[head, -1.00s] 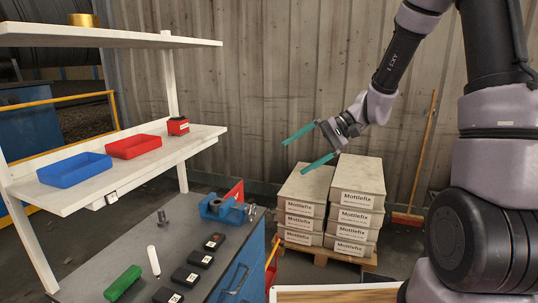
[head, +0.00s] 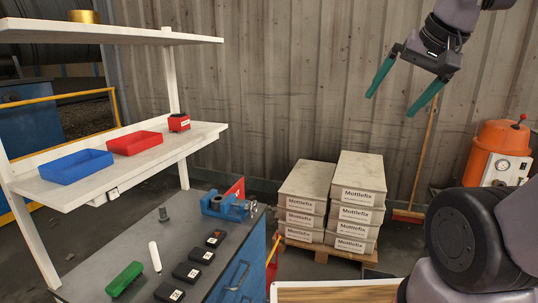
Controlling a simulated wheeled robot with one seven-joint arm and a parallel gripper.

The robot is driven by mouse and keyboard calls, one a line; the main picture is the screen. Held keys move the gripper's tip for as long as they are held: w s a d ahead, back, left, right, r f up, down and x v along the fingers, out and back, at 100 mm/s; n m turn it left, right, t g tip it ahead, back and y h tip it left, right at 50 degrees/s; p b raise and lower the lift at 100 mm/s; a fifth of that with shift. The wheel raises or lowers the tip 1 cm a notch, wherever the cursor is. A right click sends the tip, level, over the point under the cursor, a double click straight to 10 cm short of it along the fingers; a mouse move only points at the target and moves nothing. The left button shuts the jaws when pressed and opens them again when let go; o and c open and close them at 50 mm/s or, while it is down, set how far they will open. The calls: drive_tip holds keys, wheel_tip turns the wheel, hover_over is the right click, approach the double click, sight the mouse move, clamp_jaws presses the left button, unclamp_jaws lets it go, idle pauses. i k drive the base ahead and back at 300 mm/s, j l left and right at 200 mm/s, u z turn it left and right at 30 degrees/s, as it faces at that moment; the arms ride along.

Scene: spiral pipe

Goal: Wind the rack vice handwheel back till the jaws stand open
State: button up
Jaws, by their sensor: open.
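The blue vice (head: 226,206) sits at the far right corner of the dark workbench top (head: 190,229). A small metal part, perhaps its handwheel (head: 252,208), shows at the vice's right end. The gap between the vice's jaws is too small to tell from here. My gripper (head: 389,104) is at the upper right, high in front of the corrugated wall. Its two green fingers are spread apart with nothing between them. It is well apart from the vice, up and to the right of it.
Several black boxes (head: 187,272), a green brush-like block (head: 124,279) and a white cylinder (head: 155,256) are on the bench. A white rack shelf (head: 190,142) holds blue and red trays. Stacked Mottlefix boxes (head: 357,206) stand right of the bench. An orange machine (head: 498,150) stands far right.

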sight(252, 208)
drive_tip(key=i+l+u, duration=0.2)
drive_tip(key=u, duration=0.2)
drive_tip(key=i+l+u, duration=0.15)
drive_tip(key=l+u, duration=0.2)
drive_tip(key=i+l+u, duration=0.1)
drive_tip(key=l+u, duration=0.3)
drive_tip(key=j, duration=0.1)
